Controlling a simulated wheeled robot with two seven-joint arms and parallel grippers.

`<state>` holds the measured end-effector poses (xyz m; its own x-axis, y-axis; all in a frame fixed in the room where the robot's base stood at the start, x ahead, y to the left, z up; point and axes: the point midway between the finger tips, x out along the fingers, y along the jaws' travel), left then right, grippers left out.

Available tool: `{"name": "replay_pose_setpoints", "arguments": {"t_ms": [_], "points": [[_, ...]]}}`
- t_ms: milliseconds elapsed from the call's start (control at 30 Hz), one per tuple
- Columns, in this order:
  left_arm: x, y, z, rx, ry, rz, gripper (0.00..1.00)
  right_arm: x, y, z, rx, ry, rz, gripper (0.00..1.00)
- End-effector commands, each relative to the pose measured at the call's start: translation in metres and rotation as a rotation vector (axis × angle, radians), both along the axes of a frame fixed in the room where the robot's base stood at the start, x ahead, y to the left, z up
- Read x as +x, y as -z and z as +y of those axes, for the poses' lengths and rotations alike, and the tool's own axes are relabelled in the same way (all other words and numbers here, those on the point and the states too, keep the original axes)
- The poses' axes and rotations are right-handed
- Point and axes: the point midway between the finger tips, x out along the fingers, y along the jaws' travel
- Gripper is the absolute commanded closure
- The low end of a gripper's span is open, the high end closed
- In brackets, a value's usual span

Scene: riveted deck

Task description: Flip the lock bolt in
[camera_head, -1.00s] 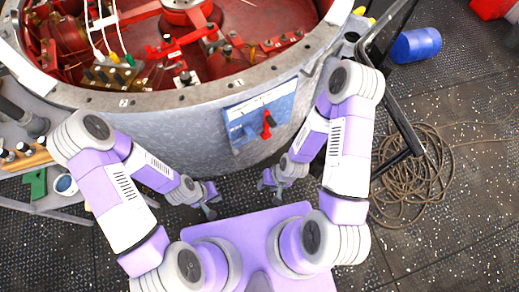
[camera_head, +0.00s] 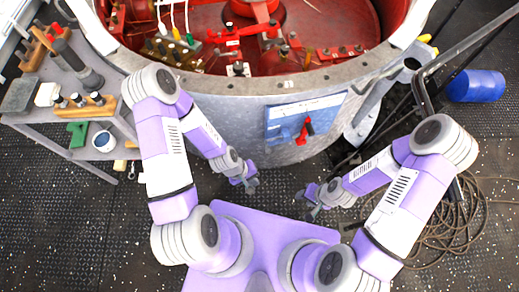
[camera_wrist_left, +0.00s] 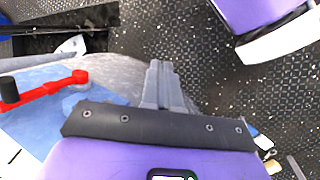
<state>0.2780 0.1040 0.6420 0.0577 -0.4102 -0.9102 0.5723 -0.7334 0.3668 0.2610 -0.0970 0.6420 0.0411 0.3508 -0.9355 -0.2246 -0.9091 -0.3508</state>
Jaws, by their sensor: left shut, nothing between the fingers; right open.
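The lock bolt (camera_head: 303,133) is a red lever with a black end on a blue panel (camera_head: 280,128), on the outer wall of a big grey drum. The left wrist view shows the red lever (camera_wrist_left: 45,90) at left, beside my left gripper (camera_wrist_left: 162,85). My left gripper (camera_head: 252,185) is shut and empty, below and left of the panel, apart from it. My right gripper (camera_head: 314,209) is open and empty, lower down, below the panel. The writing on the panel is too small to read.
The drum's grey rim (camera_head: 270,86) encloses red machinery. A grey bench (camera_head: 28,122) with tools stands at left. A blue barrel (camera_head: 476,86) and coiled rope (camera_head: 455,235) lie on the deck at right, near a dark metal frame. Bare deck lies below the drum.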

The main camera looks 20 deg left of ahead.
Motion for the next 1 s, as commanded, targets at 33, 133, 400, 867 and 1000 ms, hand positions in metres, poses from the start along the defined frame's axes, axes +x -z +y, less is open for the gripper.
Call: {"name": "replay_pose_setpoints", "arguments": {"t_ms": [33,133,400,867,1000], "points": [[0.01,-0.003,0.008,-0.036,-0.153,0.047,1.0,0.0,-0.003,0.0,0.0,0.0,0.0,0.57],[0.029,-0.01,0.023,-0.121,-0.457,0.157,1.0,0.0,-0.006,0.0,0.0,0.0,0.0,0.57],[0.072,-0.034,0.079,-0.355,-1.11,0.399,1.0,0.0,-0.012,0.0,0.0,0.0,0.0,0.57],[0.085,-0.045,0.104,-0.454,-1.321,0.486,1.0,0.0,-0.013,0.0,0.0,0.0,0.0,0.57],[0.085,-0.044,0.103,-0.453,-1.319,0.486,1.0,0.0,-0.012,0.0,0.0,0.0,0.0,0.57]]}}
